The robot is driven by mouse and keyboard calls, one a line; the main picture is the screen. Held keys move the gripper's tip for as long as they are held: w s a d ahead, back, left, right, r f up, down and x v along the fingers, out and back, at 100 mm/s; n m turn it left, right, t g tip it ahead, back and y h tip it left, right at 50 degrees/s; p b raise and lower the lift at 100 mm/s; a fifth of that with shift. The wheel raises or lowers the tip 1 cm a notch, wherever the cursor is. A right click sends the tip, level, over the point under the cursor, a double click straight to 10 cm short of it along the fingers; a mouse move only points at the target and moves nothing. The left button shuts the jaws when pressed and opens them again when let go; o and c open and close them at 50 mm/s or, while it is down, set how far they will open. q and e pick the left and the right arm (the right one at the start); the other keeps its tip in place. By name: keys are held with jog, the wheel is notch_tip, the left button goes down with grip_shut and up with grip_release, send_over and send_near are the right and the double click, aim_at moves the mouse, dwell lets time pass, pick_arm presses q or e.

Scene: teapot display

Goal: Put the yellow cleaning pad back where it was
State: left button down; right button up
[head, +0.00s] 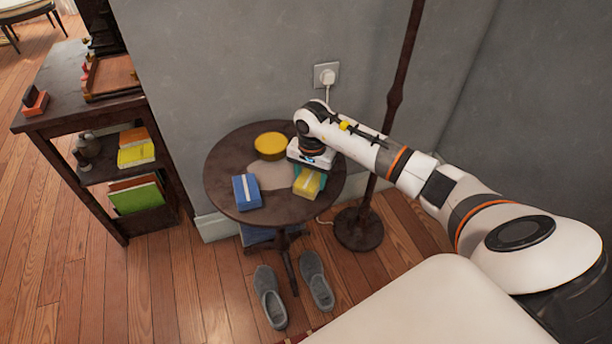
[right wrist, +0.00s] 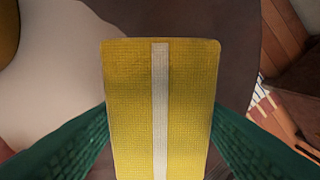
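The yellow cleaning pad (head: 306,186) with a pale stripe is at the right side of the small round table (head: 225,168). In the right wrist view the pad (right wrist: 132,105) fills the middle, its stripe running up and down. My right gripper (head: 310,176) points down at it from above. Its green fingers (right wrist: 160,135) lie against the pad's left and right sides, shut on it. I cannot tell whether the pad rests on the table or is slightly above it. My left gripper is not in view.
A blue pad (head: 246,191) and a round yellow thing (head: 270,144) are on the table, with a pale patch (head: 266,177) between. A dark pole (head: 396,100) stands behind right. Grey slippers (head: 269,297) lie on the floor. A dark shelf (head: 60,125) stands left.

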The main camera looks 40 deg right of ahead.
aim_at(310, 177)
jog(key=o, duration=0.5)
jog(key=shift+c, duration=0.2)
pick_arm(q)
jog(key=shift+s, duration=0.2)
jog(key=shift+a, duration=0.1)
pick_arm(e)
jog(key=shift+r, duration=0.1)
jog(key=shift+r, duration=0.15)
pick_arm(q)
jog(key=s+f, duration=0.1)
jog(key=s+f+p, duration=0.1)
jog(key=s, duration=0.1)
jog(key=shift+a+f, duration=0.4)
pick_arm(e)
notch_tip(310, 177, up, 12)
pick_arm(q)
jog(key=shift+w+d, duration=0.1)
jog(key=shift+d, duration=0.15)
